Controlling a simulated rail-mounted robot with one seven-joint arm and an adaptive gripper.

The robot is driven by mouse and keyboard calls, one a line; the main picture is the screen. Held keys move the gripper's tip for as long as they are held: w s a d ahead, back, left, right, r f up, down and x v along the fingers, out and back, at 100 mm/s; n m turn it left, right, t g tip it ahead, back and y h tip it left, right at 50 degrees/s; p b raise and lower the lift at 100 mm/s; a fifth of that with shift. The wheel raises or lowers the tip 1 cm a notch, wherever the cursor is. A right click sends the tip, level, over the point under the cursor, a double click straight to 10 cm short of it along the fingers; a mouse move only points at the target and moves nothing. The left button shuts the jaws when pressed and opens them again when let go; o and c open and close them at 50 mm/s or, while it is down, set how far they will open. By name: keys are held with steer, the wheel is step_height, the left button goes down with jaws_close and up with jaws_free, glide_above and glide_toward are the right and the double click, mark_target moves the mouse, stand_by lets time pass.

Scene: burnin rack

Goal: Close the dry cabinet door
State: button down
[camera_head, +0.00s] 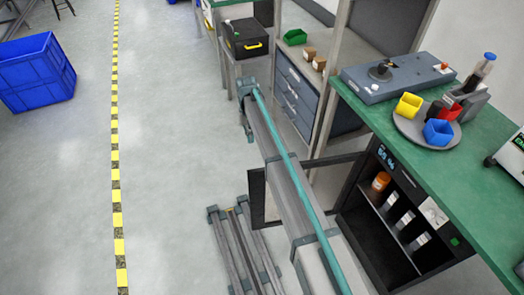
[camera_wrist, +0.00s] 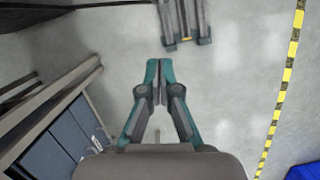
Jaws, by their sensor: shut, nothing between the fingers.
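The dry cabinet (camera_head: 372,160) stands under the green bench at right in the head view. Its front is open, showing shelves and a lit display. Its dark-framed door (camera_head: 257,198) is swung wide out to the left, and my arm hides its middle. My gripper shows small at the far end of my arm in the head view (camera_head: 250,137), over the floor beyond the door and apart from it. In the wrist view my gripper (camera_wrist: 159,65) has its fingertips together, empty, above bare floor. I cannot clearly make out the door in the wrist view.
A drawer unit (camera_head: 300,92) stands right of my gripper and also shows in the wrist view (camera_wrist: 52,140). A bench post (camera_head: 328,95) stands beside it. Clear floor lies left, up to the yellow-black tape (camera_head: 116,150). A blue crate (camera_head: 38,75) is farther left.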

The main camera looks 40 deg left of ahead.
steer(key=s+d+f+p, duration=0.3)
steer(key=d+f, duration=0.2)
steer(key=f, duration=0.5)
steer(key=shift+s+p, duration=0.3)
steer(key=shift+s, duration=0.1)
steer(key=shift+d, duration=0.1)
